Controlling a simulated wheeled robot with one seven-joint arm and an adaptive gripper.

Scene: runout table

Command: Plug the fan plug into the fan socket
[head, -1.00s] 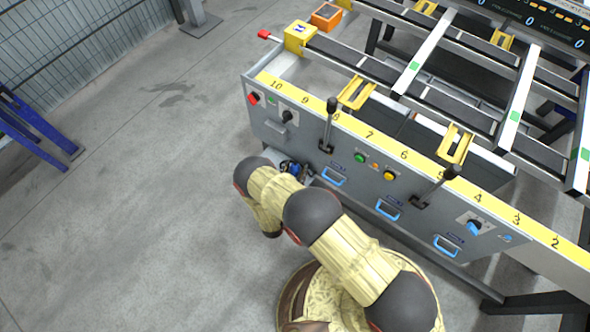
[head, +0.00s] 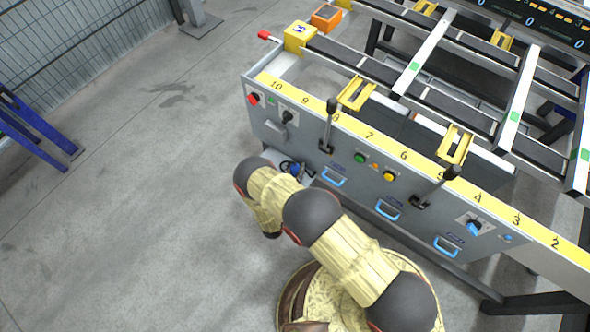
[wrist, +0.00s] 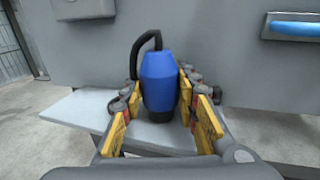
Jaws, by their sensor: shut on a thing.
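The fan plug (wrist: 158,78) is a blue, barrel-shaped body with a dark end and a black cable looping from its top. It stands upright between the yellow pads of my gripper (wrist: 159,98), which is shut on it. A pale grey shelf (wrist: 85,108) lies below and behind the plug; I cannot tell whether they touch. In the head view the plug (head: 294,168) is small and partly hidden by my arm, low at the machine's front panel. A grey box (wrist: 84,8) on the panel, upper left, may be the fan socket; no socket opening shows. It also appears in the head view (head: 274,131).
The grey front panel (head: 350,170) carries knobs, buttons, black levers (head: 328,125) and blue handles (head: 334,176). One blue handle (wrist: 292,27) shows at upper right in the wrist view. Open concrete floor (head: 130,190) lies left of the machine.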

